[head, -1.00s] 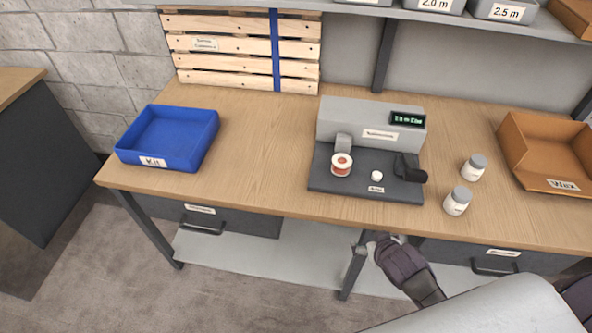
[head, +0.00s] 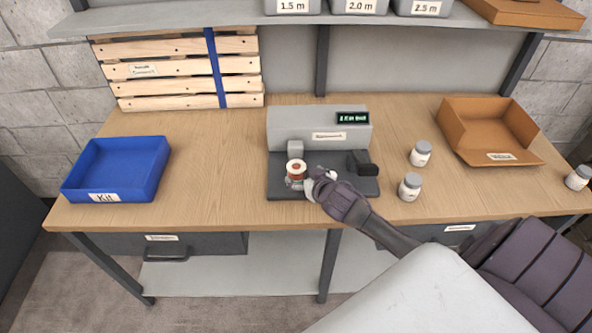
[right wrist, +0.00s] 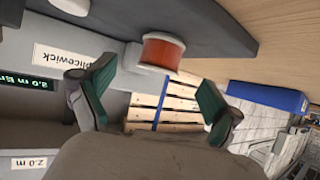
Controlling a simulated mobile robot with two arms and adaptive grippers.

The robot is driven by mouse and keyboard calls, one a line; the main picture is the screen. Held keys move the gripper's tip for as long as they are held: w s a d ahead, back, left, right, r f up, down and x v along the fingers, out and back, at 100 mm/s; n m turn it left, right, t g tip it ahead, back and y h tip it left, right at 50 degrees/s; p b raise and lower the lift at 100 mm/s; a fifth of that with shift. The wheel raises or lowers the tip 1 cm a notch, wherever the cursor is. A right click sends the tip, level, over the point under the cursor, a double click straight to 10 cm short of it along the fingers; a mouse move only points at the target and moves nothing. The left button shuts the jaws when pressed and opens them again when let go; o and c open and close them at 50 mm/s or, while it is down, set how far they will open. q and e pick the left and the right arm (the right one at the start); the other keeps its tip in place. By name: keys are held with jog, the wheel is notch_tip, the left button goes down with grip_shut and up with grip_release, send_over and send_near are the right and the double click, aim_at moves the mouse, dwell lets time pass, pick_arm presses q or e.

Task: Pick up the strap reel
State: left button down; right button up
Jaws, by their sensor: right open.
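The strap reel, a small spool with a red-brown band and white flanges (head: 296,171), stands on the dark base plate of the grey machine (head: 330,131) on the bench. In the right wrist view the reel (right wrist: 162,51) sits ahead of the fingers, between their lines. My right gripper (head: 309,182) is just right of the reel in the head view. In the right wrist view my right gripper (right wrist: 150,92) has its green-padded fingers spread wide, with nothing between them. My left gripper is not in view.
A blue kit tray (head: 118,168) stands at the left, and a brown bin (head: 489,130) at the right. A slatted wooden pallet (head: 180,68) leans behind. The bench between blue tray and machine is clear.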

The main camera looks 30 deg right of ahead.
aim_at(300, 172)
jog(key=shift+w+d+f, duration=0.1)
jog(key=shift+w+f, duration=0.05)
jog(key=shift+w, duration=0.45)
jog(key=p+x, duration=0.1)
jog(key=x, duration=0.3)
jog(key=shift+w+f, duration=0.1)
jog(key=shift+c, duration=0.2)
jog(key=c, duration=1.2)
jog(key=shift+c, duration=0.2)
